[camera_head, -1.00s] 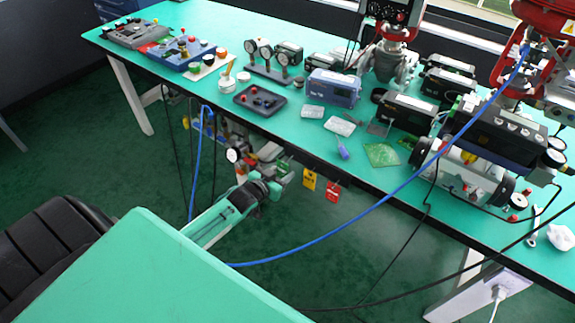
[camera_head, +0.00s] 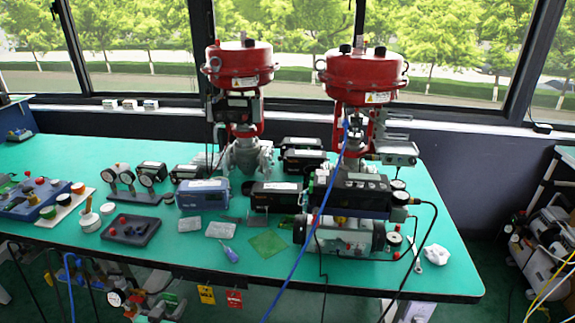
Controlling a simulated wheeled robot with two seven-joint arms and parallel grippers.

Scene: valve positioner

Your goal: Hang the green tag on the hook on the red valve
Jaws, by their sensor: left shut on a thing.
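Two red valves stand at the back of the bench: a right one (camera_head: 362,72) with ring-like lugs at its sides, and a left one (camera_head: 240,65). I cannot tell which small part is the hook. The green tag (camera_head: 172,299) is small and partly hidden at the bottom edge, below the bench's front edge. My left gripper (camera_head: 163,303) is shut on it, low and left of the yellow tag (camera_head: 206,294) and red tag (camera_head: 234,298), which hang from the bench front. The gripper is far from both valves. My right gripper is not in view.
The green bench (camera_head: 270,292) holds a blue-grey box (camera_head: 203,194), several gauges, a dark tray (camera_head: 130,229), a green square sheet (camera_head: 267,243) and black positioners. A blue hose (camera_head: 310,235) runs down from the right valve. Windows are behind.

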